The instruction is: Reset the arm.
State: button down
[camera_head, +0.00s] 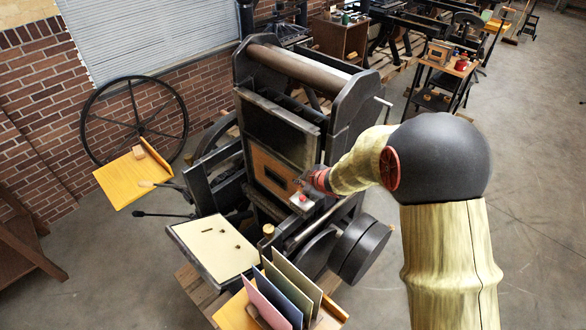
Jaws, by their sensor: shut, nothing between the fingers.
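My arm (440,240), with a dark round elbow and pale yellow sleeves, reaches in from the lower right towards the press. My gripper (300,184), small and dark with red parts behind it, is at the front of the large black hand press (262,130). It looks shut and empty. It is close above a small red knob (303,198) on a pale plate; I cannot tell whether they touch. An orange-brown framed panel (272,170) is just behind the gripper.
A cream board (213,248) juts out at the press's front left. Upright coloured sheets (278,290) stand in a wooden rack below. A yellow shelf (130,178) is at left, before a spoked wheel (92,130). Bare floor (535,200) lies at right.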

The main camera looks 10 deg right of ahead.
jog(key=s+d+f+m+g+h+b, duration=0.1)
jog(key=s+d+m+g+h, duration=0.15)
jog(key=s+d, duration=0.35)
jog(key=s+d+f+m+g+h+b, duration=0.15)
jog(key=s+d+m, duration=0.25)
jog(key=s, duration=0.5)
jog(key=s+a+r+m+b, duration=0.1)
jog(key=s+a+r+b, duration=0.1)
jog(key=s+b, duration=0.4)
jog(key=s+a+r+m+y+b, duration=0.1)
jog(key=s+a+b, duration=0.3)
jog(key=s, duration=0.4)
jog(key=s+a+r+m+b, duration=0.2)
jog(key=s+a+m+b, duration=0.1)
jog(key=s+b, duration=0.4)
jog(key=shift+s+a+r+t+y+b, duration=0.15)
jog(key=shift+s+r+t+y+b, duration=0.2)
jog(key=shift+s, duration=0.2)
jog(key=shift+m, duration=0.25)
